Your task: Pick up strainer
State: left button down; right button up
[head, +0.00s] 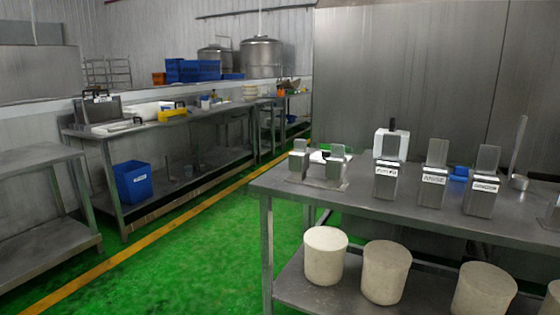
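No strainer can be made out with certainty in the head view. A long-handled metal utensil (519,150) stands at the right end of the near steel table, with a small round cup at its foot. I cannot tell whether it is a strainer or a ladle. Another metal object (552,213) is cut off by the right edge. Neither of my grippers is in view.
The near steel table (330,195) holds several labelled metal containers (433,178) and a white box (391,140). Pale cylindrical tubs (325,256) stand on its lower shelf. Another steel table (150,132) runs along the left wall. Green floor (200,260) lies open between.

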aim_at(336, 163)
jog(key=u, duration=0.4)
jog(key=i, duration=2)
jog(key=z, duration=0.85)
